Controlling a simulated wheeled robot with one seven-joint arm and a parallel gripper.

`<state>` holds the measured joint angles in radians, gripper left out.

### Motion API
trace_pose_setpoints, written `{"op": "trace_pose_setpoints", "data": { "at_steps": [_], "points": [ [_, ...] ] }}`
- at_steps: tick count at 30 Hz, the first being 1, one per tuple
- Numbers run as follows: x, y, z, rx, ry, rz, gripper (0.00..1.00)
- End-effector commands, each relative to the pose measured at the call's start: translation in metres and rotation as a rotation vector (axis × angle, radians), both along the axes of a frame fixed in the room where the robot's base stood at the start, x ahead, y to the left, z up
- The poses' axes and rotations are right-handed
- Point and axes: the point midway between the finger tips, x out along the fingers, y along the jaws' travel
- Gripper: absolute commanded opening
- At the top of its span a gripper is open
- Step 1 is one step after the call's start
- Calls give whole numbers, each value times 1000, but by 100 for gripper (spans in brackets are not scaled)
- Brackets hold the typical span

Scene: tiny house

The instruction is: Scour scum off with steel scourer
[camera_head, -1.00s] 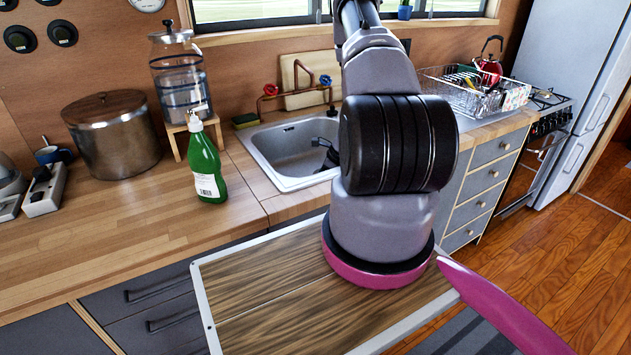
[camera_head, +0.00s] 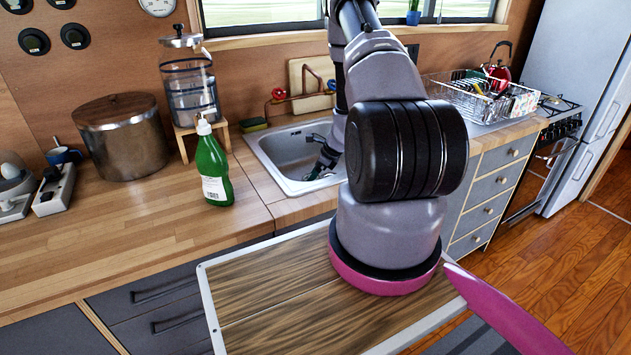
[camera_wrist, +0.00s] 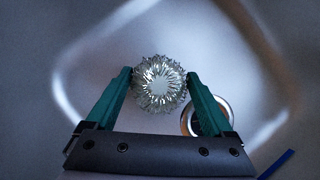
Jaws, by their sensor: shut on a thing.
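The steel scourer (camera_wrist: 160,84) is a shiny silver ball of curled metal in the wrist view. My gripper (camera_wrist: 161,80) is shut on it, with one green finger on each side. In the head view my gripper (camera_head: 322,165) is down inside the sink basin (camera_head: 262,152), partly hidden by my arm. The sink's round drain (camera_wrist: 207,114) shows just right of and below the scourer in the wrist view. I cannot make out scum on the basin, and I cannot tell whether the scourer touches the bottom.
A green soap bottle (camera_head: 213,172) stands on the counter left of the sink. A large pot (camera_head: 122,140) and a water dispenser (camera_head: 190,92) are behind it. A tap with red and blue knobs (camera_head: 300,97) is behind the basin. A dish rack (camera_head: 482,100) stands to the right.

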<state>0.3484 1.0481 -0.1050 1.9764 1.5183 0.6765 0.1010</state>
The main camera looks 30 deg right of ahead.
Motion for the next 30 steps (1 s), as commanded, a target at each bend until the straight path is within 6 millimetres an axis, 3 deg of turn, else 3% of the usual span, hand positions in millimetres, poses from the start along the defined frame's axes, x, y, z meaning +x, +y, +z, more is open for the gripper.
{"op": "trace_pose_setpoints", "data": {
  "at_steps": [10, 30],
  "points": [
    [7, 4, 8, -1, -1, 2, 42],
    [7, 4, 89, -1, -3, 1, 42]
  ]
}}
